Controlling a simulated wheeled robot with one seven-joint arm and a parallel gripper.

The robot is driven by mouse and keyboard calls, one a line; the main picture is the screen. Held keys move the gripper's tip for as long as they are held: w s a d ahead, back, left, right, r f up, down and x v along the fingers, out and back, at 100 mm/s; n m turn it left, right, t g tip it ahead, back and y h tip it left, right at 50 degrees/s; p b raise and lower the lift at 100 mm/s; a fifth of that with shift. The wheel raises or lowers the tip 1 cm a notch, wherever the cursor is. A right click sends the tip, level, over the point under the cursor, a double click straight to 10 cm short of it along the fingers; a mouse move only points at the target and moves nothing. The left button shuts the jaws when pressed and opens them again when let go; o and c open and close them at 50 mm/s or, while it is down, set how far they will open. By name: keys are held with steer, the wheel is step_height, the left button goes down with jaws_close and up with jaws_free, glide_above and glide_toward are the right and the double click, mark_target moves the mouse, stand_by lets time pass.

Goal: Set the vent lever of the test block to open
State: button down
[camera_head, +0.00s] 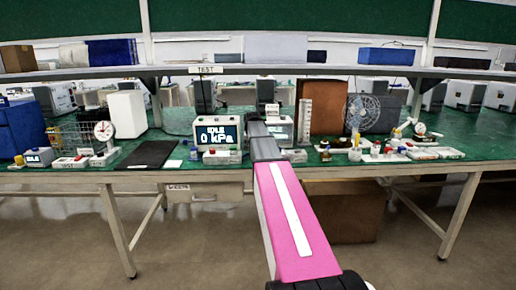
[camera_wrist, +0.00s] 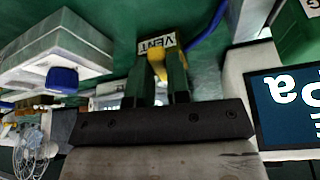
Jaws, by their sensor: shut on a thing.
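In the wrist view, my gripper (camera_wrist: 160,88) has its two green-looking fingers close together around a yellow lever (camera_wrist: 157,64). A white label reading VENT (camera_wrist: 156,45) sits just beyond the fingertips. The lever is partly hidden by the fingers, and its exact angle cannot be told. In the head view, my arm reaches to the bench beside a display (camera_head: 218,134) reading IDLE and 0 kPa. My arm hides the lever and the fingertips there, and the test block cannot be clearly made out.
A grey-white box with a blue knob (camera_wrist: 62,80) is left of my gripper in the wrist view. A blue hose (camera_wrist: 207,28) passes close at right. On the green bench, a black mat (camera_head: 150,154) lies left of the display. A fan (camera_head: 362,114) and small fittings stand right.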

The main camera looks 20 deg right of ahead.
steer(key=shift+w+a+m+g+h, duration=0.2)
steer(key=shift+w+a+m+h, duration=0.15)
steer(key=shift+m, duration=0.6)
steer(key=shift+w+a+m+g+h, duration=0.25)
steer(key=shift+a+m, duration=0.2)
steer(key=shift+m, duration=0.5)
steer(key=c, duration=1.1)
jaws_free()
steer(key=v, duration=1)
steer(key=shift+s+a+r, duration=0.1)
steer(key=shift+r, duration=0.3)
